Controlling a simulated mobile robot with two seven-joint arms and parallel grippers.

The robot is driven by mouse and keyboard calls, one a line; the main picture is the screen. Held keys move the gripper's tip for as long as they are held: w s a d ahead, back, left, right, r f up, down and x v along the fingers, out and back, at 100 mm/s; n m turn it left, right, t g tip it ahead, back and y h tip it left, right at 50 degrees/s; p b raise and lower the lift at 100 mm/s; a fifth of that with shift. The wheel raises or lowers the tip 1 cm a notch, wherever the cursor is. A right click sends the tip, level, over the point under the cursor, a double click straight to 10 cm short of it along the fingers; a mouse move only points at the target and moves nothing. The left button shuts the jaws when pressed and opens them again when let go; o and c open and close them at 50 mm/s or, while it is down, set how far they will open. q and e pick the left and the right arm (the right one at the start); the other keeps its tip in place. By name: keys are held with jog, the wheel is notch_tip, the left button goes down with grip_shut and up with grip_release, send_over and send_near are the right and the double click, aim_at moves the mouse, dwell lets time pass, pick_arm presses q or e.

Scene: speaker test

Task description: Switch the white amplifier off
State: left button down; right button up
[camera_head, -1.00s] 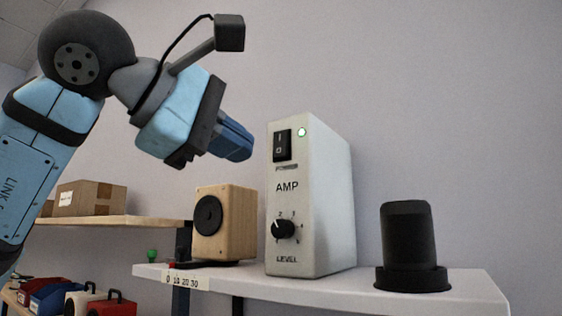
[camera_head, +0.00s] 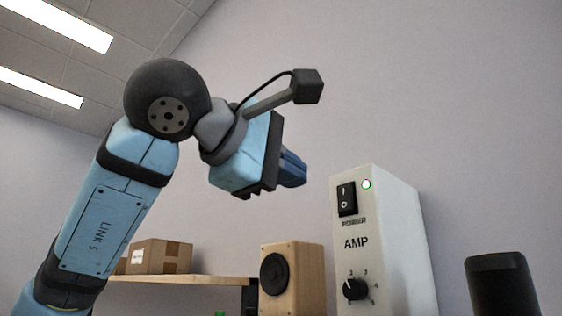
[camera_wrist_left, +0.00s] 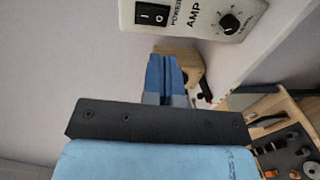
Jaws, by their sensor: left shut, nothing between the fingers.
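The white amplifier (camera_head: 400,240) stands upright at the right in the head view. A black level knob (camera_head: 354,289) is lower down. My left gripper (camera_head: 303,172), blue, is shut and empty, apart from the amplifier, to the left of the switch and slightly higher. In the left wrist view the closed fingers (camera_wrist_left: 163,62) lie below the switch (camera_wrist_left: 152,16) in the picture. My right gripper is not in view.
A wooden speaker (camera_head: 297,280) stands left of the amplifier, and a black cylindrical object (camera_head: 500,285) to its right. A cardboard box (camera_head: 160,256) rests on a wooden shelf (camera_head: 195,279) behind. The space above the amplifier is clear.

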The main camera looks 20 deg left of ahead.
aim_at(344, 208)
pick_arm(q)
jog(key=p+x, duration=0.2)
jog(key=x, duration=0.7)
jog(key=shift+w+d, duration=0.2)
jog(key=shift+w, duration=0.2)
jog(key=shift+f, duration=0.1)
jog(key=shift+w+f+b, duration=0.2)
jog(key=shift+f+b, duration=0.15)
jog(key=shift+b, duration=0.4)
jog(key=shift+d+r, duration=0.1)
jog(key=shift+r, duration=0.1)
